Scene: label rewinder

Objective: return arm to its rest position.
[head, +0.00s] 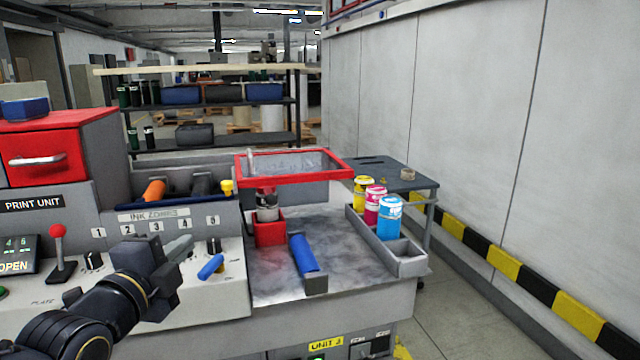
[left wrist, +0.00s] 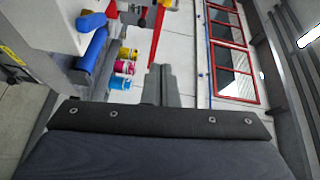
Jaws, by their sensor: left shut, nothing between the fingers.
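My left arm comes in from the lower left in the head view. Its gripper (head: 180,246) is over the sloped control panel, pointing right, close to the knobs and the blue handle (head: 211,267). In the left wrist view the left gripper (left wrist: 158,72) shows its fingers together, with nothing between them. Whether the fingers touch the panel I cannot tell. My right gripper is in neither view.
The red-handled lever (head: 57,247) stands left of my gripper. A blue roller (head: 303,256) and a red holder (head: 270,229) are on the metal top. Yellow, magenta and cyan bottles (head: 389,217) stand in a grey tray (head: 411,264). A red-framed guard (head: 294,166) is raised behind.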

